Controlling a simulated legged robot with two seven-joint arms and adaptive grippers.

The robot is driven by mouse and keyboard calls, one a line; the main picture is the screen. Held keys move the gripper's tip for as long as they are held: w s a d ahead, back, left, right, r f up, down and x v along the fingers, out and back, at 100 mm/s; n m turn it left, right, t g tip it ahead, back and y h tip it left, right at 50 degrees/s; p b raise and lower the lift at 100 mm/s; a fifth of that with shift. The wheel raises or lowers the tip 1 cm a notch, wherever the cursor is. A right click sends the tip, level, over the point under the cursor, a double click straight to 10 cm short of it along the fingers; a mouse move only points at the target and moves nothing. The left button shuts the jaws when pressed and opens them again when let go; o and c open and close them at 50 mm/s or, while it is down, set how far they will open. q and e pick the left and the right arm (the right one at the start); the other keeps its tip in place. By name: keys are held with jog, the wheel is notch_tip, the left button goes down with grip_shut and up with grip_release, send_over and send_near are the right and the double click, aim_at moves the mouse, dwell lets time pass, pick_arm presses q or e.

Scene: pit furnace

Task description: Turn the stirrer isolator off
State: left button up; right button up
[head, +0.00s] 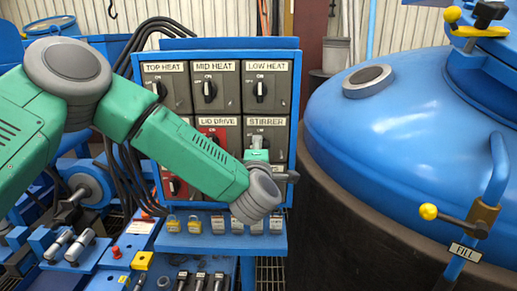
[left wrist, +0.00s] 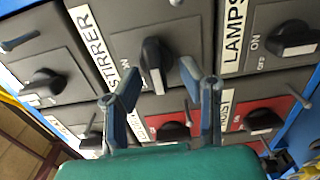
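The stirrer isolator (head: 265,122) is a grey switch box at the right of the panel's middle row, under its STIRRER label. My left arm and left gripper (head: 257,152) cover most of it in the head view. In the left wrist view, the black stirrer knob (left wrist: 155,65) lies just ahead of the gap between my two fingers (left wrist: 162,88). The fingers are apart, one on each side of the knob, with nothing held. The knob's handle lies crosswise to the ON mark beside it. Contact with the fingers cannot be told. My right gripper is not in view.
Neighbouring switches are LAMPS (left wrist: 292,40), red boxes (left wrist: 255,118) and LOW HEAT (head: 260,90). A ledge with padlocks (head: 195,225) sits below the panel (head: 228,56). A big blue furnace lid (head: 400,110) stands close on the right, with a FILL valve handle (head: 450,215).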

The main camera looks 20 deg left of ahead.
pick_arm(q)
jog(key=v, duration=1)
jog(key=shift+s, duration=0.25)
jog(key=shift+d+f, duration=0.1)
jog(key=shift+f, duration=0.05)
